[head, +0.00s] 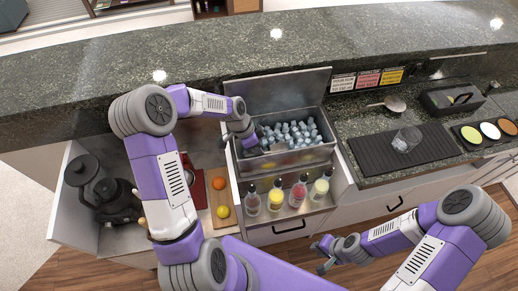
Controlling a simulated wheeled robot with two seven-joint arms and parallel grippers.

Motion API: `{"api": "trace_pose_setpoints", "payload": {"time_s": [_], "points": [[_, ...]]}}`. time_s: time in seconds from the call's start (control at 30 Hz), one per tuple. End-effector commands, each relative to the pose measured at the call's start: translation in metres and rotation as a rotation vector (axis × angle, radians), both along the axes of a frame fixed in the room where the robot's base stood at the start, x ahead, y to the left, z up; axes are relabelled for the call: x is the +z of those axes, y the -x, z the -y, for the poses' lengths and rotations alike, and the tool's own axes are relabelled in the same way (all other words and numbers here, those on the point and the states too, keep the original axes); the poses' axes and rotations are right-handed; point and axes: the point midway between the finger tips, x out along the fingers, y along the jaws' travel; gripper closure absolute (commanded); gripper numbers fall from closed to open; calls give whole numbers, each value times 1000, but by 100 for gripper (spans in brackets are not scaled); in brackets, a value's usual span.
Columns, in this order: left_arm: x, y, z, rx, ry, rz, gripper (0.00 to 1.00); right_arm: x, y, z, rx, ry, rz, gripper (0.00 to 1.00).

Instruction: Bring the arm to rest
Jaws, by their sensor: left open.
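My left arm reaches up from the bottom, bends at the top left and ends in the left gripper (253,147) at the left side of the ice bin. The left gripper is open; its fingertips are small and partly lost against the ice. My right arm comes in from the lower right. Its right gripper (317,257) hangs low over the wooden floor, in front of the drawers, with its fingers apart and nothing seen between them.
The metal ice bin (300,158) holds ice cubes. Below it stand several bottles (298,194) with pour spouts. A cutting board (219,202) carries an orange and a lemon. A glass (406,139) stands on the black mat (373,155). A dark appliance (105,195) is at left.

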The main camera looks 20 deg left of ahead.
Motion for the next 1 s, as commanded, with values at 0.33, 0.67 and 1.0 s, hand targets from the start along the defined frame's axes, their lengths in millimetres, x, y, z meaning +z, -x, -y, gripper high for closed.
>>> {"api": "trace_pose_setpoints", "payload": {"time_s": [0.33,0.67,1.0], "points": [[47,3,-20,0,1,-1,52,9,0,0,0,0,0,77],[68,5,-31,0,1,-2,52,12,0,0,0,0,0,77],[87,5,-31,1,0,0,52,31,0,0,0,0,0,77]]}}
